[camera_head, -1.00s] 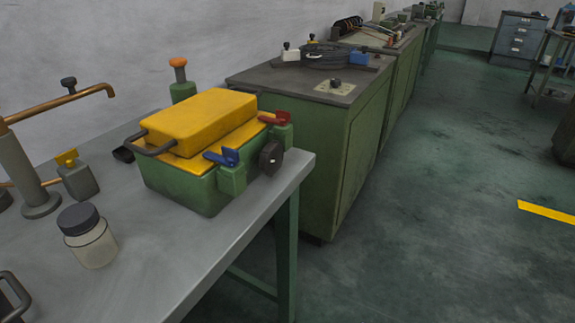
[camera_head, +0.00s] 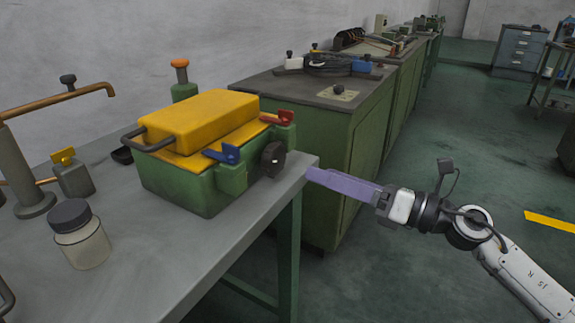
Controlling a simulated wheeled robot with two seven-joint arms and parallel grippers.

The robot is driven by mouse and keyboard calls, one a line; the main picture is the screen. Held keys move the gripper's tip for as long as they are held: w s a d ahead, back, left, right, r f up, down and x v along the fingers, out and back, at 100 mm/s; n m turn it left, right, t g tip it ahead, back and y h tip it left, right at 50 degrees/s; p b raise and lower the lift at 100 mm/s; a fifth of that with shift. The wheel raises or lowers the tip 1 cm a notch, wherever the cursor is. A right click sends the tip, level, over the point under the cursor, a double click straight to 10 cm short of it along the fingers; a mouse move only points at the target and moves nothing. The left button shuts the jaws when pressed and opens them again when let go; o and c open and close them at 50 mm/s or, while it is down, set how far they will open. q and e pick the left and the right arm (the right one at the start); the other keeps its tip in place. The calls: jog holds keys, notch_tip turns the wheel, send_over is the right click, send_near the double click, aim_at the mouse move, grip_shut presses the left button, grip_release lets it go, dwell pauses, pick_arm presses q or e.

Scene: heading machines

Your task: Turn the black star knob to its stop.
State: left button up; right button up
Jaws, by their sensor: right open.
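The black star knob (camera_head: 272,159) sits on the right end of a green box (camera_head: 180,188) with a yellow lid (camera_head: 200,119), near the right edge of the grey bench. My right gripper (camera_head: 312,176) comes in from the right with long purple fingers. It is open, with its tips by the bench edge, to the right of the knob and apart from it. The gap between the fingers is hard to see from here. A blue lever (camera_head: 226,154) and a red lever (camera_head: 278,117) flank the knob on the box. My left gripper is not in view.
A jar with a dark lid (camera_head: 79,234), a copper pipe tap (camera_head: 60,101) and a yellow-handled valve (camera_head: 72,172) stand on the bench (camera_head: 150,262) at left. Green cabinets (camera_head: 335,130) stand behind. The floor at right is open.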

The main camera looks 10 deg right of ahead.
aim_at(280, 158)
jog(key=shift+n+g, duration=0.3)
jog(key=shift+n, duration=0.5)
jog(key=x, duration=1)
jog(key=shift+w+d+r+p, duration=0.15)
jog(key=shift+w+p, duration=0.2)
